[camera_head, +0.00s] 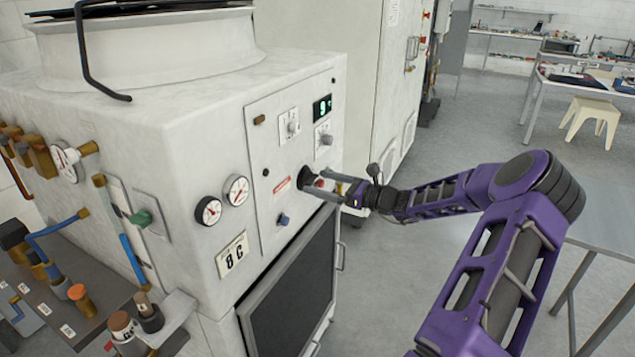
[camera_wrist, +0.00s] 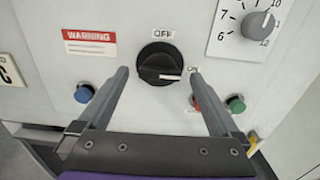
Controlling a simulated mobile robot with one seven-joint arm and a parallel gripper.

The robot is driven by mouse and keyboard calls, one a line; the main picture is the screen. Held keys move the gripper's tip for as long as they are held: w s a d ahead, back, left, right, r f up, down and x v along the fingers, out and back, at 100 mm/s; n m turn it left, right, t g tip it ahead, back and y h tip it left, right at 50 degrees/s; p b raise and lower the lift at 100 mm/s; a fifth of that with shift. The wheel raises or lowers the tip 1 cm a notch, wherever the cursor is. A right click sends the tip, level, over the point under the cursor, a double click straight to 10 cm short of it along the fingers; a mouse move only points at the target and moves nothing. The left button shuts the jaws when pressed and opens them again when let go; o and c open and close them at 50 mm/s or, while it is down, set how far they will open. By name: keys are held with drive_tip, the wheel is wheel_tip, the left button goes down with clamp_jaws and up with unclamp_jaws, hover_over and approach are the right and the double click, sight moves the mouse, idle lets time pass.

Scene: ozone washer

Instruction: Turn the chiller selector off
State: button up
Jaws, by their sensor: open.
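The chiller selector is a black rotary knob (camera_wrist: 158,62) on the white machine's front panel; it also shows partly in the head view (camera_head: 305,176). Its white pointer line points right, toward the ON label (camera_wrist: 193,68). The OFF label (camera_wrist: 163,34) is above the knob. My gripper (camera_wrist: 158,75) is open, with one finger on each side of the knob in the wrist view. In the head view my gripper (camera_head: 322,184) reaches the panel from the right. I cannot tell whether the fingers touch the knob.
A blue button (camera_wrist: 84,93) is at the lower left. A green button (camera_wrist: 235,103) and a red button, partly behind the right finger, are at the lower right. A numbered dial (camera_wrist: 258,24) is at the upper right. A dark door (camera_head: 290,290) is below the panel.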

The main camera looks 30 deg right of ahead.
drive_tip(key=shift+w+a, duration=0.35)
drive_tip(key=shift+w, duration=0.25)
drive_tip(key=c, duration=1.4)
